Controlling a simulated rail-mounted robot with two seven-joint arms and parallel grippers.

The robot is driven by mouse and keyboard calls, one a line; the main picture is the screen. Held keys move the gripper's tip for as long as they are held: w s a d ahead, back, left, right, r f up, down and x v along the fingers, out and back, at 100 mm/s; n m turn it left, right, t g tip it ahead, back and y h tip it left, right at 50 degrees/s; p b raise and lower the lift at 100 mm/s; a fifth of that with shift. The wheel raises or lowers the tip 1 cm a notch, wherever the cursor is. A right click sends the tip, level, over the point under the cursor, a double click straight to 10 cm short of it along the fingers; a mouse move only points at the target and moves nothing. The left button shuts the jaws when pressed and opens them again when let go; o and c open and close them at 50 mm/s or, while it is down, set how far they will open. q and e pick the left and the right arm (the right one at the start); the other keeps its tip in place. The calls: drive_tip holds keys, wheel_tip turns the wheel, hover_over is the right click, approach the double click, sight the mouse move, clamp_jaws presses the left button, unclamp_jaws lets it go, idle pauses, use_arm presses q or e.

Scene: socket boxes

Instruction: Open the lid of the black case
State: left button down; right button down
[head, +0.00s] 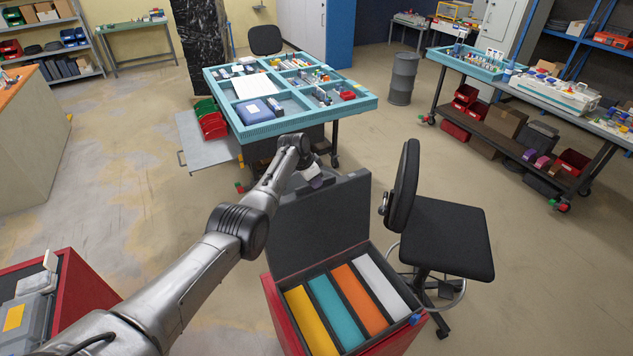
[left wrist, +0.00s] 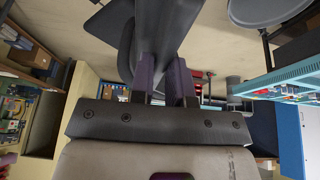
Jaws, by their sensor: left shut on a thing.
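The black case (head: 371,256) sits on a red cabinet. Its lid (head: 320,222) stands raised, roughly upright, at the far side of the case. Inside the case are a yellow, a teal, an orange and a white block (head: 379,284) side by side. My left gripper (head: 318,181) is at the top edge of the lid, toward its left part, and is shut on it. In the left wrist view the purple fingers (left wrist: 162,78) have the dark lid panel (left wrist: 167,25) between them. The fingertips are partly hidden in the head view. My right gripper is not in view.
A black office chair (head: 440,235) stands close to the right of the case. A blue-topped workbench (head: 292,122) with parts is behind the lid. Another red cabinet (head: 88,300) with a grey case is at the lower left. Open floor lies left of my arm.

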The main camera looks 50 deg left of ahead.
use_arm(q)
drive_tip(key=shift+f, duration=0.1)
drive_tip(key=c, duration=1.1)
unclamp_jaws()
drive_tip(key=shift+d, duration=0.15)
drive_tip(key=shift+s+r, duration=0.15)
drive_tip(key=shift+r, duration=0.3)
drive_tip(key=v, duration=1.3)
